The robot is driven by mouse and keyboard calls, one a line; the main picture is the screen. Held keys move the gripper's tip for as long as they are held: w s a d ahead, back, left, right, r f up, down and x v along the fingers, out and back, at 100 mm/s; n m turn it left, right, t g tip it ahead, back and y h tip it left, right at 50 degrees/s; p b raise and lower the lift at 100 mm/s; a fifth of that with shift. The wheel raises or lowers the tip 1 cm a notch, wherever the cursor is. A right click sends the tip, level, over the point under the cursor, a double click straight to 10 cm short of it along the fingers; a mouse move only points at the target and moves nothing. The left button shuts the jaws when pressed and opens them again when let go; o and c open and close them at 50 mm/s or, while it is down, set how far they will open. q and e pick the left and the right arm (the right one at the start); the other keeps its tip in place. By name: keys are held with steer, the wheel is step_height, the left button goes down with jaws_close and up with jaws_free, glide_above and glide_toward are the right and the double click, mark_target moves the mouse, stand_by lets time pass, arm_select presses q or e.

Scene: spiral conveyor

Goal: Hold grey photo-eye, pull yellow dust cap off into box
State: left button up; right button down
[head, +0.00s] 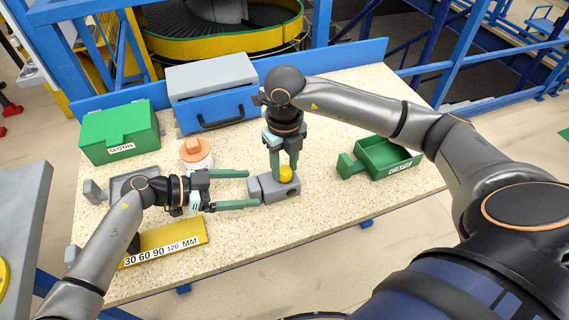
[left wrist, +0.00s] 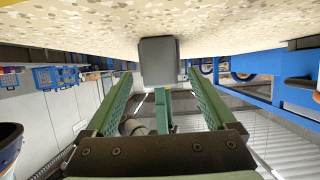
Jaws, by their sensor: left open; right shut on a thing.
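The grey photo-eye (head: 267,191) is a small block lying near the middle of the table. The yellow dust cap (head: 285,174) sits on top of its right part. My left gripper (head: 253,188) is open at the photo-eye's left end, one finger on either side. In the left wrist view, the photo-eye's grey end (left wrist: 158,60) shows ahead between the spread fingers, with gaps beside it. My right gripper (head: 285,166) points down from above and is shut on the dust cap. The green open box (head: 415,159) with a white label stands at the right.
A green box marked CLOTHS (head: 118,128), a blue case with a grey lid (head: 218,112) and an orange-topped container (head: 195,150) stand behind and left. A yellow gauge plate (head: 165,240) lies front left. The table between photo-eye and open green box is clear.

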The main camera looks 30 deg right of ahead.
arm_select(q)
steer(key=shift+a, duration=0.1)
steer(key=shift+v, duration=0.85)
steer(key=shift+d, duration=0.2)
steer(key=shift+x, duration=0.75)
jaws_close()
stand_by(0.5)
